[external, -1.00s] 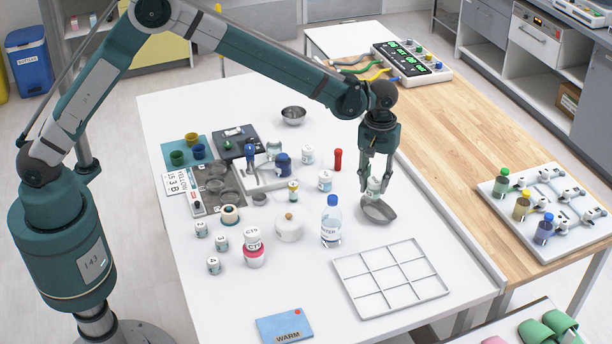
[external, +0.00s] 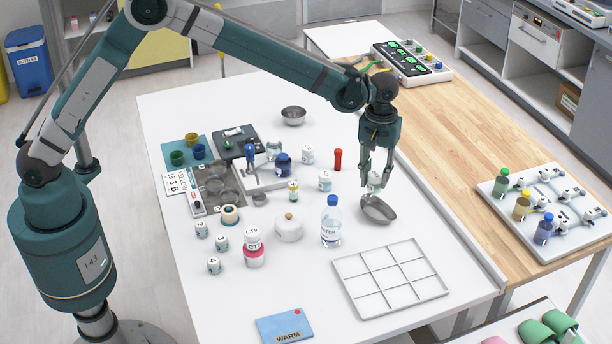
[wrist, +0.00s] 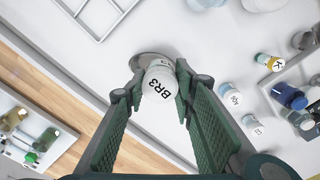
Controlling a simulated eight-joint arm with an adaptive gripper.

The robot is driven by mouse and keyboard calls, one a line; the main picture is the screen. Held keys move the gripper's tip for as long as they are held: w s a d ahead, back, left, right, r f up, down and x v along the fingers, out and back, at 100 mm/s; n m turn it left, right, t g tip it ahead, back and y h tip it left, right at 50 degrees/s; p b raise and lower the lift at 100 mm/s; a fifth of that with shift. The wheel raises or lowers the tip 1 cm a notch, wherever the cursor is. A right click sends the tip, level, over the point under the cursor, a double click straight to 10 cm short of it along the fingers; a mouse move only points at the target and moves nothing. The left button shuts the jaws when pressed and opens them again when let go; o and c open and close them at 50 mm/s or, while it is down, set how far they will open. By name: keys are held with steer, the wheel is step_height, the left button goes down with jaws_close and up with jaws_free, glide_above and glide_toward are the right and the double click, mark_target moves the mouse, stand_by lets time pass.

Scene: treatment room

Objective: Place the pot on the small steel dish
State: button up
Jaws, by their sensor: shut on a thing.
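The pot, a small white one marked BR3 (wrist: 160,84), is between my gripper's fingers, and it also shows small in the external view (external: 375,182). My gripper (external: 374,178) points down and is shut on it; the fingers also frame it in the wrist view (wrist: 160,95). A shallow oval steel dish (external: 379,210) lies just in front of and below the pot, and its rim shows behind the pot in the wrist view (wrist: 141,62). The pot is at the dish's far edge; I cannot tell if they touch. A round steel bowl (external: 293,116) stands farther back.
A water bottle (external: 331,224) stands left of the dish, with a white divided tray (external: 446,291) in front. A red cylinder (external: 338,160) and a white jar (external: 325,181) stand left of my gripper. Bare white table lies right of the dish.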

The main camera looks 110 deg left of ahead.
steer(key=a+n, duration=0.1)
steer(key=n, duration=0.1)
steer(key=a+f+n, duration=0.1)
steer(key=n, duration=0.1)
steer(key=shift+f+b, duration=0.1)
steer(key=shift+b, duration=0.3)
steer(key=a+n, duration=0.1)
steer(key=n, duration=0.1)
steer(key=a+f+n, duration=0.1)
steer(key=n, duration=0.2)
steer(key=shift+f+b, duration=0.1)
steer(key=shift+b, duration=0.25)
glide_above(375, 213)
steer(key=shift+f, duration=3.1)
steer(key=shift+f, duration=0.15)
steer(key=shift+d+f, duration=0.1)
steer(key=shift+f, duration=1.6)
steer(key=shift+f+b, duration=0.2)
steer(key=shift+b, duration=0.15)
